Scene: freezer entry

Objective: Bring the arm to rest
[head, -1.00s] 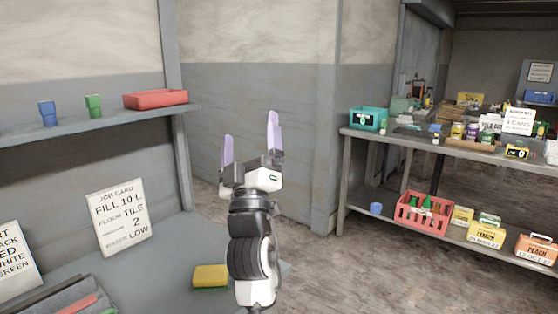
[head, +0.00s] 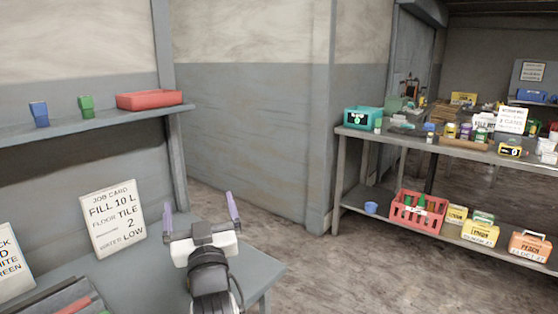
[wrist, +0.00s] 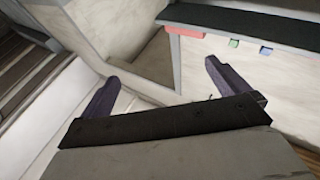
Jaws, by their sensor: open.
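My gripper (head: 201,216) is open and empty, with its two purple fingers well apart. In the head view it is low in the middle, in front of the right end of the grey workbench (head: 262,268). In the wrist view the two fingers (wrist: 160,90) also stand apart with nothing between them. The wrist view looks toward the walls and shelf at a tilt.
A job card (head: 113,220) stands on the bench. A stocked rack (head: 460,150) is at right. Open floor (head: 350,275) lies between.

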